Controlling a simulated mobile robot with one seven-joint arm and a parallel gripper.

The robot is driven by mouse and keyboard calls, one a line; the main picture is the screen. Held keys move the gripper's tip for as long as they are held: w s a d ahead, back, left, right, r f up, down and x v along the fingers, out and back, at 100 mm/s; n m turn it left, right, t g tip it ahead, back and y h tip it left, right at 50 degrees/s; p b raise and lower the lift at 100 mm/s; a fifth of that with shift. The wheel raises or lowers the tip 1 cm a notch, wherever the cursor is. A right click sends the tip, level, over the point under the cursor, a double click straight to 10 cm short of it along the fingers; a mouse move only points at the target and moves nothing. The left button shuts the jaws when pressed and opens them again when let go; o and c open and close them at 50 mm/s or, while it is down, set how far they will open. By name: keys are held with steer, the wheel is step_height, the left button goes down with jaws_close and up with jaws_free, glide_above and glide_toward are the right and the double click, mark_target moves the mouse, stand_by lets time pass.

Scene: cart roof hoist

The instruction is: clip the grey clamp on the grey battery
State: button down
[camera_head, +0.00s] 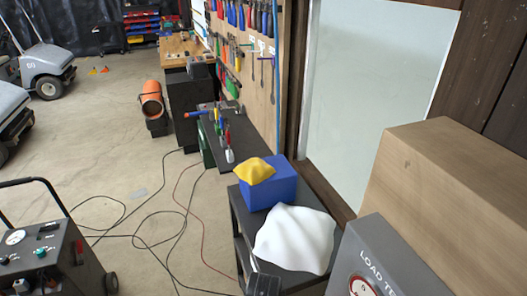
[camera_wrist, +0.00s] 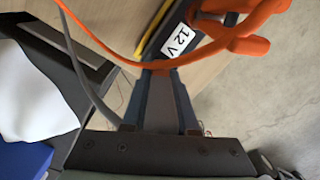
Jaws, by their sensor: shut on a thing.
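In the wrist view my gripper (camera_wrist: 161,76) is shut on a narrow grey thing between its fingers, which looks like the grey clamp (camera_wrist: 165,105). Most of it is hidden by the fingers, and its jaws cannot be made out. A thin grey cable (camera_wrist: 82,75) runs down on the left toward the gripper. Just beyond the fingertips is a dark grey battery (camera_wrist: 155,42) with a white "12 V" label and a yellow stripe, cut off by the top edge. I cannot tell whether the clamp touches it. In the head view only a dark part of my arm's end shows at the bottom.
An orange cable and clamp-like piece (camera_wrist: 225,45) cross the battery's front. In the head view a black cart (camera_head: 243,222) carries a blue box (camera_head: 270,187), a yellow cloth (camera_head: 254,170) and a white cloth (camera_head: 296,239). A grey load tester (camera_head: 385,255) stands right. Cables lie on the floor.

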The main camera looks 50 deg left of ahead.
steer(key=shift+f+b, duration=0.45)
steer(key=shift+f, duration=0.25)
steer(key=c, duration=0.6)
jaws_free()
steer(key=shift+r, duration=0.1)
step_height(320, 180, up, 13)
steer(key=shift+f+b, duration=0.1)
steer(key=shift+b, duration=0.45)
